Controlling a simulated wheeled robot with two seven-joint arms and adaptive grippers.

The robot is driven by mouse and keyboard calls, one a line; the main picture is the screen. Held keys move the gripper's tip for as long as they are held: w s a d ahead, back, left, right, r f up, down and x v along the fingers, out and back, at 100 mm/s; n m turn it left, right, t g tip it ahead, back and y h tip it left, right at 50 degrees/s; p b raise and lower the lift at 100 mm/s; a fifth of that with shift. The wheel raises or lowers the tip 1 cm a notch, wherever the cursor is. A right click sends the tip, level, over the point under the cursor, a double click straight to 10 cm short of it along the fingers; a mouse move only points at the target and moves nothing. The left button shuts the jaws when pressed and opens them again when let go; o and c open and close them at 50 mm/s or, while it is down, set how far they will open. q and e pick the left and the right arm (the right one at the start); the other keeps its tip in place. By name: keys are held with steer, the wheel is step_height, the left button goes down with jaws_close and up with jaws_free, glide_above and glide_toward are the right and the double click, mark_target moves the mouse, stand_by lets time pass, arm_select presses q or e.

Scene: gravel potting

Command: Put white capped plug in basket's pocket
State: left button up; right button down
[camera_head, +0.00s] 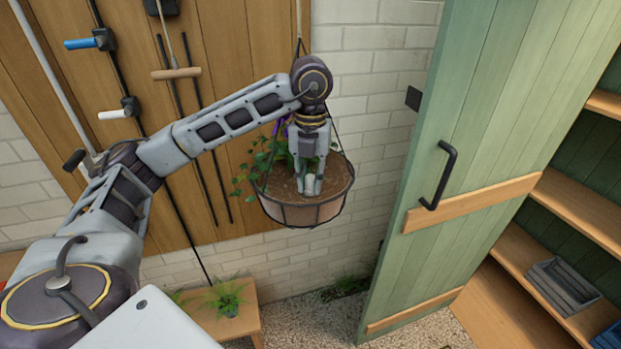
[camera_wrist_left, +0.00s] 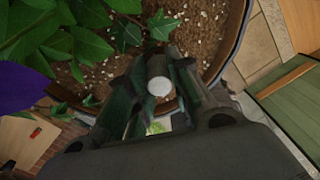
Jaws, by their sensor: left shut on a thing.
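The hanging basket (camera_head: 302,214) is a round wire frame with a brown liner and dark speckled soil. It hangs by thin dark cords in front of the wall, and ivy (camera_head: 255,167) grows at its left side. My left gripper (camera_head: 309,188) points down over the soil near the basket's front. It is shut on the white capped plug (camera_wrist_left: 160,87), whose round white end shows between the fingers in the left wrist view. The plug's lower part and any pocket in the soil are hidden by the gripper. My right gripper is in neither view.
The green cabinet door (camera_head: 470,140) stands open to the right of the basket, its dark handle facing the room. A low wooden bench (camera_head: 240,310) with a small fern (camera_head: 226,298) is below left. Tools hang on the wooden panel (camera_head: 235,60) behind my arm.

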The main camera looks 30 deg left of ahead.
mark_target(311, 176)
arm_select(q)
steer(key=shift+f, duration=0.15)
steer(key=o, duration=0.9)
steer(key=shift+r, duration=1.75)
step_height(311, 176, up, 9)
steer(key=p, duration=0.3)
steer(key=shift+f, duration=0.15)
